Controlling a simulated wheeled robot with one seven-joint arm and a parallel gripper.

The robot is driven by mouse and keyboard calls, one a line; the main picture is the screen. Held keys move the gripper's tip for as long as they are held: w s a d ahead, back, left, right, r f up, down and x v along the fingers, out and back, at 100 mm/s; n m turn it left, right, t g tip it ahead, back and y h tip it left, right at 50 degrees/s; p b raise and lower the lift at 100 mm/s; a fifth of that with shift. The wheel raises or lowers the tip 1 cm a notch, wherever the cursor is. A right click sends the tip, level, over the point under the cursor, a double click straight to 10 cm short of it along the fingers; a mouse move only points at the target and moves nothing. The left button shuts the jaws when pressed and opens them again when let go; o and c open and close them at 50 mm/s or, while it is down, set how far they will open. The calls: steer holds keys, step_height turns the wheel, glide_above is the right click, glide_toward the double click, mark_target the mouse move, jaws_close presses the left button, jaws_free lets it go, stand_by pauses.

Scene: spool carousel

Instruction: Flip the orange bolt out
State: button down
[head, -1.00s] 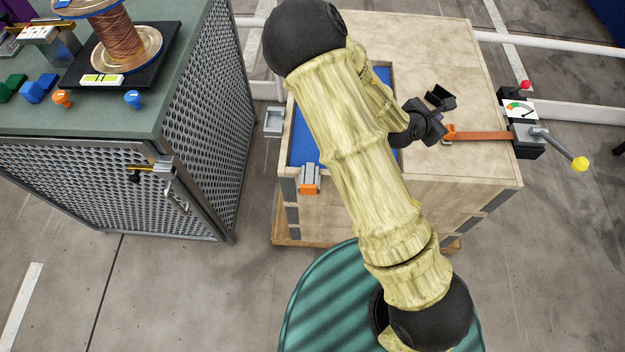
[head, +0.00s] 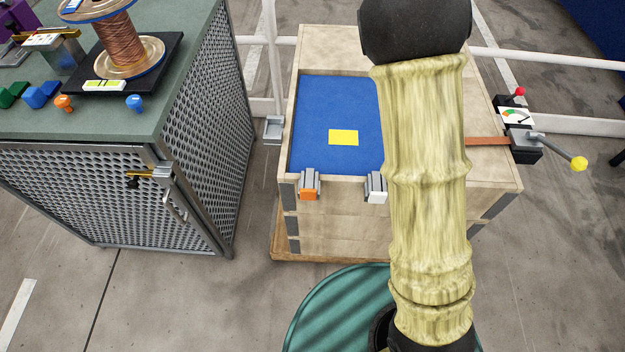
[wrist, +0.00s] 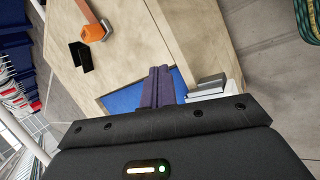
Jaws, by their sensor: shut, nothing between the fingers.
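The orange bolt (head: 309,192) sits in a grey housing on the front rim of the wooden crate (head: 345,215), at its left corner. A white bolt (head: 377,196) in a like housing sits to its right on the same rim. My gripper is hidden behind my arm in the head view. In the wrist view, my gripper's purple fingers (wrist: 159,87) are together and empty, over the blue crate interior and near a white and grey fitting (wrist: 208,90). The orange bolt does not show clearly in the wrist view.
The blue crate floor (head: 310,110) holds a yellow patch (head: 343,137). An orange strap (head: 485,141) runs to a lever with a yellow knob (head: 579,164) at right. A green-topped mesh cabinet (head: 195,150) with a copper spool (head: 118,45) stands at left.

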steer(key=s+a+r+m+g+y+b, duration=0.1)
steer(key=s+a+r+m+y+b, duration=0.1)
steer(key=s+m, duration=0.3)
steer(key=s+a+r+m+g+y+b, duration=0.1)
steer(key=s+a+r+m+b, duration=0.1)
steer(key=s+m, duration=0.4)
steer(key=a+m+b, duration=0.1)
steer(key=m, duration=0.2)
steer(key=shift+a+r+y, duration=0.25)
steer(key=shift+y, duration=0.15)
steer(key=shift+s+d, duration=0.15)
steer(key=shift+d, duration=0.15)
